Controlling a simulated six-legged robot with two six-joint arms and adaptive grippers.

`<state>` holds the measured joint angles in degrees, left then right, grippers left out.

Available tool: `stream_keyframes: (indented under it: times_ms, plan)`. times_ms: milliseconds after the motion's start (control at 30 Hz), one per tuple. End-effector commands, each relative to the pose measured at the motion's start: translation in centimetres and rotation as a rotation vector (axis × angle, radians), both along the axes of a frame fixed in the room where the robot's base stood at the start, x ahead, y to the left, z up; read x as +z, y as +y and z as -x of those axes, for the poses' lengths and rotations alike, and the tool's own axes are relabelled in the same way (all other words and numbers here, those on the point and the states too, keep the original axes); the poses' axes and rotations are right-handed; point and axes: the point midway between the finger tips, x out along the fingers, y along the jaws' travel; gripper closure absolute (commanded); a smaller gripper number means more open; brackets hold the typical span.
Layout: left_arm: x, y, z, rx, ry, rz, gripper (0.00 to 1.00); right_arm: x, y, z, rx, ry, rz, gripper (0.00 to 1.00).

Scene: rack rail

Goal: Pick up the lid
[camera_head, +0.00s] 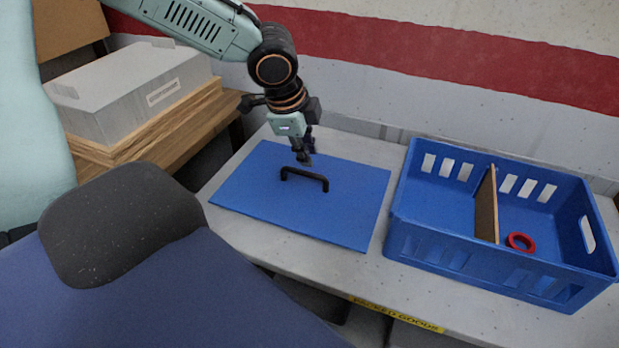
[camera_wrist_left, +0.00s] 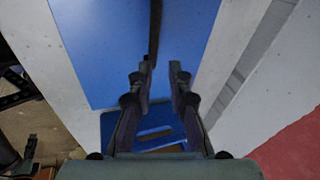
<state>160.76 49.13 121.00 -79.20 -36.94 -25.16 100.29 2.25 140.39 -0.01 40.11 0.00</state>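The lid is a flat blue panel (camera_head: 250,190) lying on the grey table. It also fills the upper middle of the left wrist view (camera_wrist_left: 100,60). A black bar handle (camera_head: 304,176) stands up from its middle. In the left wrist view the handle (camera_wrist_left: 155,28) shows as a dark strip beyond the fingertips, roughly in line with the gap. My left gripper (camera_head: 304,158) points down over the lid, close to the handle. Its fingers (camera_wrist_left: 162,70) are apart with nothing held between them. Whether a finger touches the handle cannot be told. My right gripper is not in view.
A blue crate (camera_head: 440,252) stands right of the lid, with a brown divider (camera_head: 487,205) and a red ring (camera_head: 520,242) inside. A grey box (camera_head: 130,92) sits on stacked cardboard (camera_head: 175,125) at the left. A wall runs behind the table (camera_head: 300,258).

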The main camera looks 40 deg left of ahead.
Motion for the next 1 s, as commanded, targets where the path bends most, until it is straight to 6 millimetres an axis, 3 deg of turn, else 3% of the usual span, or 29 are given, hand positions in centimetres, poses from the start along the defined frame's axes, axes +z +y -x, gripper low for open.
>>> stream_keyframes:
  times_ms: [133,300,800,1000]
  plan:
    - [-0.2,1.5,1.0,-0.04,0.04,-0.09,0.82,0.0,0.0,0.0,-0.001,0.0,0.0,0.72]
    - [-0.7,2.0,1.7,-0.061,0.067,-0.121,0.82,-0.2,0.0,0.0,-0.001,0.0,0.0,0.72]
    - [-6.7,1.6,-0.2,-0.066,0.068,-0.122,0.82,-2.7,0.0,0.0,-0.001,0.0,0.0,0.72]
    - [-7.9,1.8,-0.8,-0.066,0.065,-0.119,0.82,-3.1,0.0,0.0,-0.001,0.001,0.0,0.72]
